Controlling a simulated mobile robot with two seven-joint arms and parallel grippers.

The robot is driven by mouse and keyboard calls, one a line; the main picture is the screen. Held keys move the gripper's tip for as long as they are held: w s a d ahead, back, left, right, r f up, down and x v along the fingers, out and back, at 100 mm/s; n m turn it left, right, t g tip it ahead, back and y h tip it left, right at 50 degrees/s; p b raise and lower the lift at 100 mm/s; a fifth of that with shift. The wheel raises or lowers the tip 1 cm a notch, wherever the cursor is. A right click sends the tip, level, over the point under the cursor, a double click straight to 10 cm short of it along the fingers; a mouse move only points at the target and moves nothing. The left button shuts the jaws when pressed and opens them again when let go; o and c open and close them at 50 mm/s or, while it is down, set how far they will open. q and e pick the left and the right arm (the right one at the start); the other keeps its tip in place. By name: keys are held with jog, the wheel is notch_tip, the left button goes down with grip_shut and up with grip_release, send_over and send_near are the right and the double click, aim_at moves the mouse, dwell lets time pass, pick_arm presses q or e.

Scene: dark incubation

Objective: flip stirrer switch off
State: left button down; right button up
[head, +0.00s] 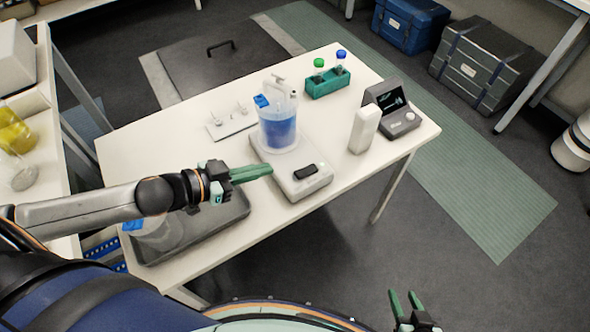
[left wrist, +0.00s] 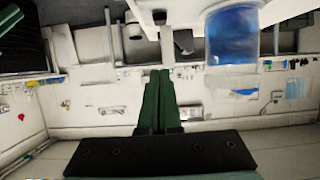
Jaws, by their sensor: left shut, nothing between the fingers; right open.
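The white stirrer (head: 292,184) stands on the white table with a jar of blue liquid (head: 279,130) on top. A dark switch-like part (head: 306,171) sits on its near end; its on or off position is too small to tell. My left gripper (head: 270,170) is shut and empty, its green fingertips just left of that part, over or beside the stirrer's left edge; contact cannot be told. In the left wrist view the shut fingers (left wrist: 158,74) point toward the top, and the blue liquid (left wrist: 232,36) is at upper right. My right gripper (head: 405,300) is open and empty, low in front of the table.
A white bottle (head: 364,129) and a grey device with a screen (head: 398,117) stand right of the stirrer. A green rack (head: 327,83) with capped tubes is behind. A dark tray (head: 225,217) lies under my left arm. The table's front right corner is clear.

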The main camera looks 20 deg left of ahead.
pick_arm(q)
send_over(295, 181)
notch_tip(295, 181, down, 3)
jog(key=shift+f, duration=0.2)
notch_tip(295, 181, down, 4)
jog(key=shift+r, duration=0.25)
jog(key=shift+f+b, duration=0.3)
jog(key=shift+f, duration=0.15)
